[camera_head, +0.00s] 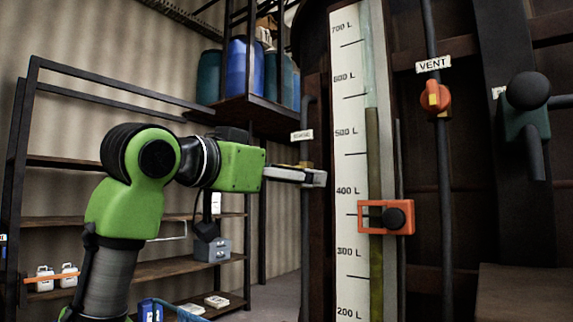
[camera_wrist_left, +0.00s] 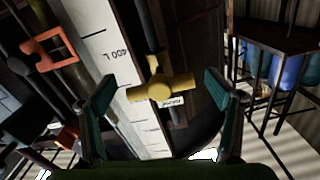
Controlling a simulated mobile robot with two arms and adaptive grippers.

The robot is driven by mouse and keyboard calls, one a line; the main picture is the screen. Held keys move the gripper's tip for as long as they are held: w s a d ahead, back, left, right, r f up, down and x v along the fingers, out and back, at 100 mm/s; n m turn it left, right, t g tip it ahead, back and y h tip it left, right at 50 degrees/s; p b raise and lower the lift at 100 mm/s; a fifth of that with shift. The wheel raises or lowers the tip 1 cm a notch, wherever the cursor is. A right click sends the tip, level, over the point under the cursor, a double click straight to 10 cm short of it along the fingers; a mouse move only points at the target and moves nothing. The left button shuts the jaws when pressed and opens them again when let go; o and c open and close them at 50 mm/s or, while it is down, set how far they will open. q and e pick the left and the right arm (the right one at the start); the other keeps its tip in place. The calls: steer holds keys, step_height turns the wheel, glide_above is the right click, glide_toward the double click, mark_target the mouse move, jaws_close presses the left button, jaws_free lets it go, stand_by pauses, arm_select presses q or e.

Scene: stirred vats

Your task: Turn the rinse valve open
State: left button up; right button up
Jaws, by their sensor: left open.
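The rinse valve has a yellow handle (camera_wrist_left: 160,88) on a thin dark pipe, with a small white label (camera_wrist_left: 171,103) beside it in the left wrist view. In the head view the label (camera_head: 302,135) is on the pipe left of the level scale, and my gripper mostly hides the handle. My left gripper (camera_head: 318,178) is stretched out at the valve. In the left wrist view its two teal fingers (camera_wrist_left: 160,84) are open, one on each side of the handle, with gaps showing. My right gripper is not in view.
The white level scale (camera_head: 348,215) with an orange slider (camera_head: 386,217) stands right of the valve. An orange vent valve (camera_head: 434,98) and a dark green fitting (camera_head: 522,122) are farther right. Shelves (camera_head: 150,270) and blue drums (camera_head: 243,68) stand behind my arm.

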arm_select(q)
steer(key=shift+w+d, duration=0.1)
steer(key=shift+w, duration=0.1)
steer(key=c, duration=1.1)
